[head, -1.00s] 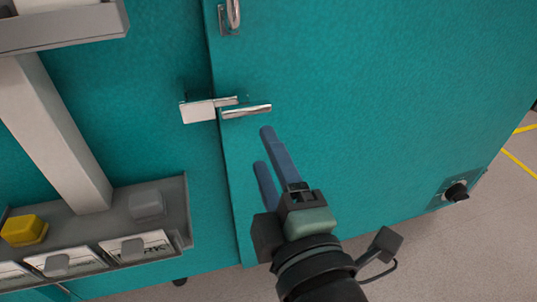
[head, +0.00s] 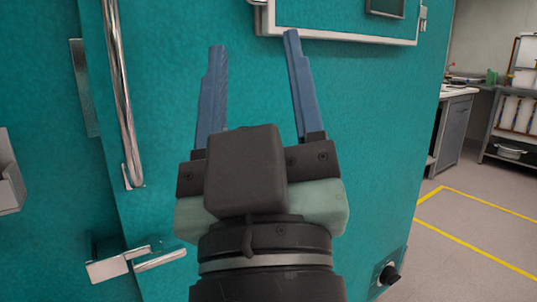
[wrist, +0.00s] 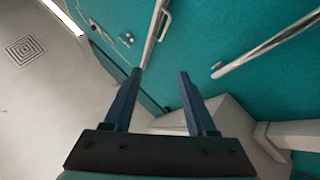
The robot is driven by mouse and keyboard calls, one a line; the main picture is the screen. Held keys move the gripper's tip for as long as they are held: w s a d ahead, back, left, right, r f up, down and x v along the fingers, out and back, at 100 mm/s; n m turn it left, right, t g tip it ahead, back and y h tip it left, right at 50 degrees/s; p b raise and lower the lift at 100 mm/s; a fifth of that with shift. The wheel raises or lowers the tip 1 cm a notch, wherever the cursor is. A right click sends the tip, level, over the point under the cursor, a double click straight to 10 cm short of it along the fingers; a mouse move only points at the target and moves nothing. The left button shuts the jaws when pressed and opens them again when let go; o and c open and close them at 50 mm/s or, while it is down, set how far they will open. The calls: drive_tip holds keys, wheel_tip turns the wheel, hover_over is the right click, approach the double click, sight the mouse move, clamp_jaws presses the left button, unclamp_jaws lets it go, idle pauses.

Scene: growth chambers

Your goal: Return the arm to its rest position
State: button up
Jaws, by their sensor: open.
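My gripper (head: 254,40) has two blue fingers spread wide apart, with nothing between them. In the head view it points upward in front of a teal chamber door (head: 370,130). It also shows in the wrist view (wrist: 160,73), open and empty. The arm's wrist fills the bottom middle of the head view and hides part of the door. I cannot tell how far the fingers are from the door surface.
A long chrome handle (head: 119,95) stands left of the gripper, with a metal latch (head: 135,262) below it. A framed window (head: 345,36) is above. A black knob (head: 389,275) sits low right. Open floor with yellow lines (head: 480,244) and a bench (head: 452,130) lie to the right.

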wheel_tip(320, 180, up, 42)
drive_tip(key=s+m+t+h+p, duration=0.1)
drive_tip(key=s+m+h+p, duration=0.1)
drive_tip(key=p, duration=3.6)
drive_tip(key=shift+d+m+t, duration=0.3)
drive_tip(key=shift+d+m, duration=0.15)
drive_tip(key=shift+m, duration=0.45)
drive_tip(key=shift+s, duration=0.1)
drive_tip(key=shift+c, duration=0.4)
drive_tip(key=shift+a, duration=0.1)
drive_tip(key=shift+c, duration=0.2)
